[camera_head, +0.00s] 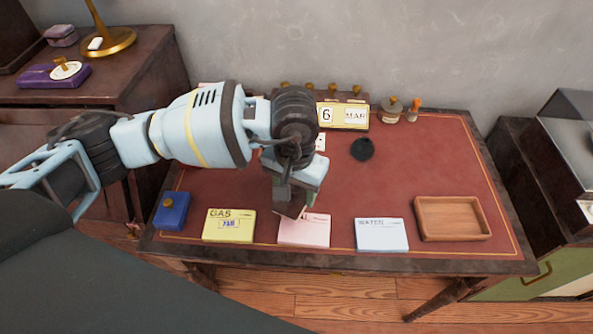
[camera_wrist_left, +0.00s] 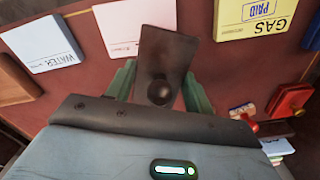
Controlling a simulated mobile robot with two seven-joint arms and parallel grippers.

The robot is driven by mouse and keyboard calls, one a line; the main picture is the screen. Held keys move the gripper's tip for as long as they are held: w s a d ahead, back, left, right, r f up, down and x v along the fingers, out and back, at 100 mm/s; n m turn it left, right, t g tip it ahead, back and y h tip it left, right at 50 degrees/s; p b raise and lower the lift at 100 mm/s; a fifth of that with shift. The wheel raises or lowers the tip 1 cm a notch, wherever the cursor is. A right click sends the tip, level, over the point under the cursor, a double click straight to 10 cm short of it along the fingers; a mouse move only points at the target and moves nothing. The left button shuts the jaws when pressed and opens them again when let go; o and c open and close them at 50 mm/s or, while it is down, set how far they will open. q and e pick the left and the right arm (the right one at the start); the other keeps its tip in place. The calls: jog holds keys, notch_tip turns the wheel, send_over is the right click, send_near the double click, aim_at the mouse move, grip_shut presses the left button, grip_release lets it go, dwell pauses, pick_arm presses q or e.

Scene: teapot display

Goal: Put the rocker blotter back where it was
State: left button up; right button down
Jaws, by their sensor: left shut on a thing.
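The rocker blotter (camera_wrist_left: 166,60), a dark brown block with a round knob, is between the green fingers of my left gripper (camera_wrist_left: 158,92) in the left wrist view. My left gripper (camera_head: 296,186) is shut on it. In the head view, the dark blotter (camera_head: 290,209) shows just below the fingers, over the far edge of the pink paper (camera_head: 304,231). I cannot tell whether it touches the paper. My right gripper is not in view.
A yellow GAS paper (camera_head: 226,231) stamped PAID and a white WATER paper (camera_head: 381,238) flank the pink one. A blue box (camera_head: 171,213) is at left, an empty wooden tray (camera_head: 453,231) at right. A round black thing (camera_head: 362,149) and a calendar (camera_head: 343,114) are behind.

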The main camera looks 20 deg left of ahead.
pick_arm(q)
jog(key=w, duration=0.2)
jog(key=w+a, duration=0.1)
jog(key=w, duration=0.2)
jog(key=w+a, duration=0.1)
jog(key=w, duration=0.1)
jog(key=shift+w+a+f, duration=0.15)
jog(key=shift+w+f, duration=0.15)
jog(key=shift+f, duration=0.05)
jog(key=shift+f+p, duration=0.3)
jog(key=shift+f, duration=1.45)
jog(key=shift+f, duration=0.2)
jog(key=o, duration=0.9)
jog(key=shift+r, duration=0.1)
notch_tip(320, 180, up, 12)
jog(key=shift+r, duration=0.1)
